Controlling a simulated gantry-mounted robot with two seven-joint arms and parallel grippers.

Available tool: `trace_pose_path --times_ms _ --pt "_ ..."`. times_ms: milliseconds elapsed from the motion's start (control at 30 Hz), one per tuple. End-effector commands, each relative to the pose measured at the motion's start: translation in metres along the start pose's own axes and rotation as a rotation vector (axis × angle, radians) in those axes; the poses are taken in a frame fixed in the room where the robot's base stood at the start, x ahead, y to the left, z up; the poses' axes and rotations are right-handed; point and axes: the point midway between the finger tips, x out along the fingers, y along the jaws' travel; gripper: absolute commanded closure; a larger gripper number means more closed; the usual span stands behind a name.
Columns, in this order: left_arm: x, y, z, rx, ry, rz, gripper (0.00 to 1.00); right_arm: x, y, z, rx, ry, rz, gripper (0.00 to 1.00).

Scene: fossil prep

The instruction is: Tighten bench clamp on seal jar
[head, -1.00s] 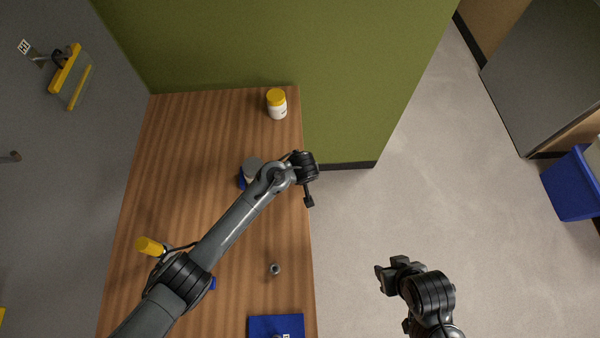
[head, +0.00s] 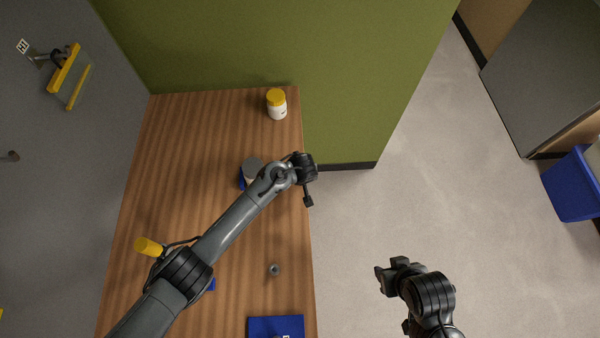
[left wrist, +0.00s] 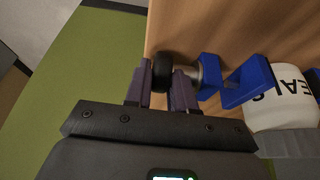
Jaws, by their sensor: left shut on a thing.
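The seal jar, white with black letters and a grey lid, stands on the wooden bench in the head view (head: 252,168), partly hidden by my left arm. It also shows at the right of the left wrist view (left wrist: 285,108). The blue bench clamp (left wrist: 246,84) is beside the jar. Its metal screw (left wrist: 210,72) ends in a black knob (left wrist: 162,72). My left gripper (left wrist: 160,84) is shut on this knob, one finger on each side. In the head view my left wrist hides the fingers. My right gripper (head: 386,278) hangs over the floor, away from the bench; its jaw opening is unclear.
A white jar with a yellow lid (head: 277,104) stands at the bench's back corner. A yellow-handled tool (head: 149,247) is at the left. A small grey ring-like part (head: 274,269) and a blue mat (head: 262,328) lie near the front. The green wall (head: 280,45) closes the back.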

Motion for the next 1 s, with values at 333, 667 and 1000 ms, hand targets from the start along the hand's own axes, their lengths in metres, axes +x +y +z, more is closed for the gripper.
trace_pose_path --times_ms 333,667,1000 --pt "-0.003 0.000 -0.006 -0.009 -0.107 -0.004 1.00 -0.012 0.000 -0.004 0.001 0.000 -0.001 0.57" --pt "0.007 -0.001 -0.007 -0.010 -0.347 -0.002 1.00 0.006 0.001 0.002 -0.005 0.001 0.004 0.57" --pt "0.005 -0.001 -0.007 -0.003 -0.494 -0.001 1.00 0.035 0.001 0.012 -0.008 -0.003 0.006 0.57"
